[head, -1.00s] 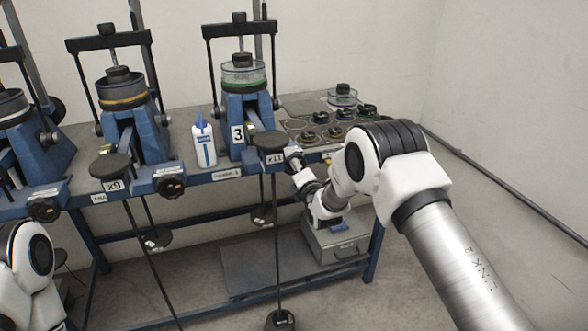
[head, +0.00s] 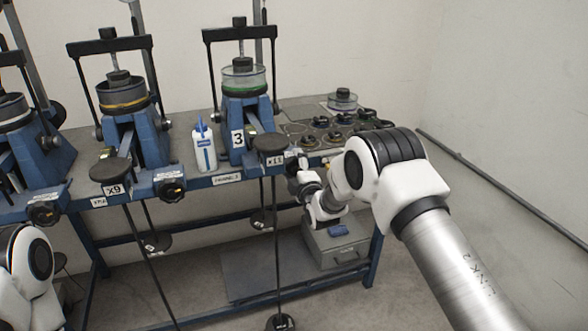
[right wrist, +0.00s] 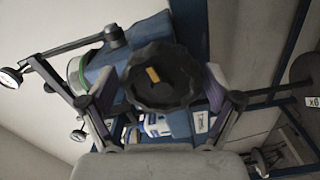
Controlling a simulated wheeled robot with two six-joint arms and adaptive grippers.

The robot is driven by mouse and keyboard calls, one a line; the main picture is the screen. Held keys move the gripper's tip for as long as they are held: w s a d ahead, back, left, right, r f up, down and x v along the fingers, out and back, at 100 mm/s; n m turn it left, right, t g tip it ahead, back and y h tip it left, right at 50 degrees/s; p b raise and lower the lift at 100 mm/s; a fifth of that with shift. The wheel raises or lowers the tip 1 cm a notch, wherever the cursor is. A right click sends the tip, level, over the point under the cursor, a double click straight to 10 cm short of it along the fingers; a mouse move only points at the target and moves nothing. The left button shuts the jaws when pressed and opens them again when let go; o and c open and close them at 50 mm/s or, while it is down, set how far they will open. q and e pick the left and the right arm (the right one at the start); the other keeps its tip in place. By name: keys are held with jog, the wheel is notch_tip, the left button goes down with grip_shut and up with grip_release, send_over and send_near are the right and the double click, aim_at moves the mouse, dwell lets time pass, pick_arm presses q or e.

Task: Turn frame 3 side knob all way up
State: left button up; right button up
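Frame 3 (head: 243,107) is the blue lever frame with the "3" plate, holding a clear, green-ringed cell, in the head view. Its side knob is not clear in the head view, where my right gripper (head: 299,166) is at its side. In the right wrist view, a black lobed knob (right wrist: 160,90) with a yellow mark faces the camera. My right gripper (right wrist: 160,94) has one finger on each side of this knob. The fingers look spread, with narrow gaps beside the rim. My left gripper is out of view; only part of my left arm shows.
A white-and-blue bottle (head: 204,147) stands left of frame 3. A second lever frame (head: 130,125) stands farther left. Several dark-topped parts lie on a tray (head: 293,111) at the right. A grey box (head: 336,246) sits on the lower shelf.

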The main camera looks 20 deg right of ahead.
jog(key=shift+f, duration=0.1)
jog(key=shift+s, duration=0.25)
jog(key=s+p, duration=0.2)
jog(key=s, duration=0.3)
jog(key=shift+s+d, duration=0.1)
jog(key=shift+s, duration=0.25)
